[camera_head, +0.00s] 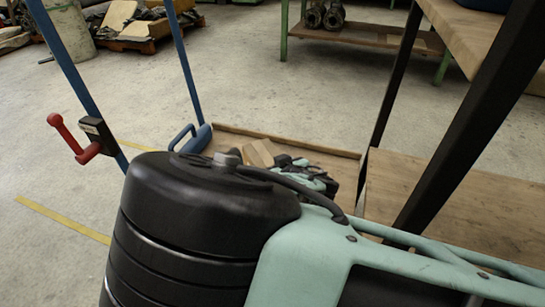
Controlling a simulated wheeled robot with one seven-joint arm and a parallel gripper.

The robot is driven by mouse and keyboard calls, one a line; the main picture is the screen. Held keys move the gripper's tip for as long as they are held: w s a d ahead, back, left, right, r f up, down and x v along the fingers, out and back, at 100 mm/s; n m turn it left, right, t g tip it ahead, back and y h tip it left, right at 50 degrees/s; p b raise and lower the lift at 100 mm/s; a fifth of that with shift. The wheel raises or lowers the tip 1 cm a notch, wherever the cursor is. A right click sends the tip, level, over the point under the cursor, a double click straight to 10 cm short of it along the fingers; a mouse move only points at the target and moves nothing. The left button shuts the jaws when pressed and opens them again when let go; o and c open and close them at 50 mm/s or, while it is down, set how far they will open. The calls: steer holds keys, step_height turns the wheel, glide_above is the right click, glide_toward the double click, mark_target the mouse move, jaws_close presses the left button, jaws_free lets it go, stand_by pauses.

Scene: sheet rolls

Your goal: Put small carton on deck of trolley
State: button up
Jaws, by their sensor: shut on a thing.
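The small carton (260,152), a light brown box, shows just past my dark arm housing. My gripper (284,161) is shut on it; the fingertips are partly hidden behind my arm. The trolley has blue posts (184,65) and a wooden deck (232,141) with a low raised edge. The carton appears over this deck in the picture. My arm hides the near part of the deck, and I cannot tell whether the carton touches it.
A wooden bench shelf (480,205) with dark legs (478,125) stands close on the right. A red lever (75,140) juts from the trolley's left post. A green-legged rack (365,35) stands behind. Grey floor between is clear.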

steer(key=shift+w+f, duration=0.1)
steer(key=shift+f, duration=0.35)
steer(key=shift+r, duration=0.1)
steer(key=o, duration=2)
steer(key=shift+f, duration=0.25)
steer(key=shift+o, duration=0.2)
steer(key=shift+r, duration=0.25)
steer(key=p+v, duration=0.4)
steer(key=v, duration=0.8)
